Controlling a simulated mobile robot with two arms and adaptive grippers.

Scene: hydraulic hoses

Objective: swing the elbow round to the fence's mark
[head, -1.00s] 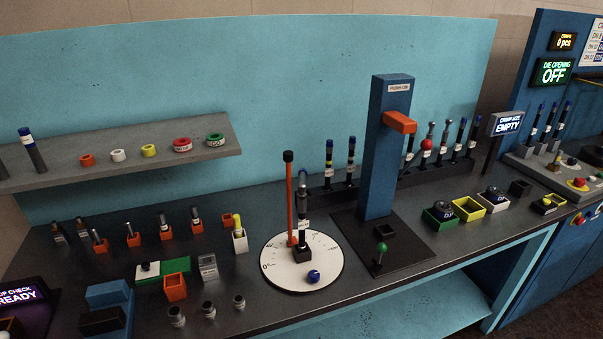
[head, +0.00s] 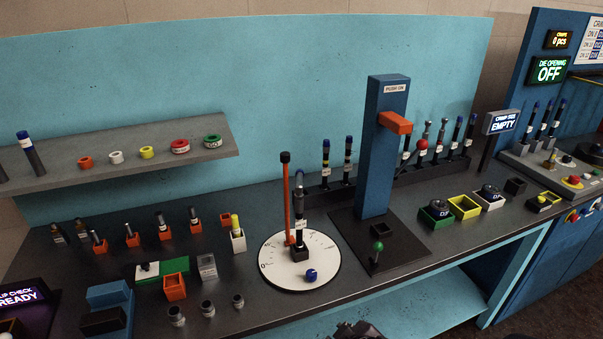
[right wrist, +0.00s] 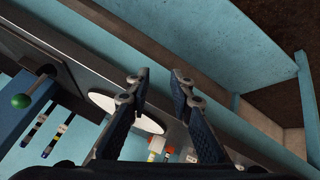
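A white round dial (head: 325,270) with angle marks lies on the bench. Which way the elbow points is too small to tell. A tall orange post with a black top (head: 286,200) stands right beside the hose. A blue ball (head: 311,275) sits on the dial's front. My right gripper (right wrist: 160,76) is open and empty, with the dial (right wrist: 149,124) partly hidden behind a finger. My left gripper is out of view.
A blue press column (head: 386,150) with a green-knobbed lever (head: 377,246) stands right of the dial. Several small holders and fittings crowd the bench to the left. A rack of hoses (head: 330,189) stands behind. The bench's front edge is near the dial.

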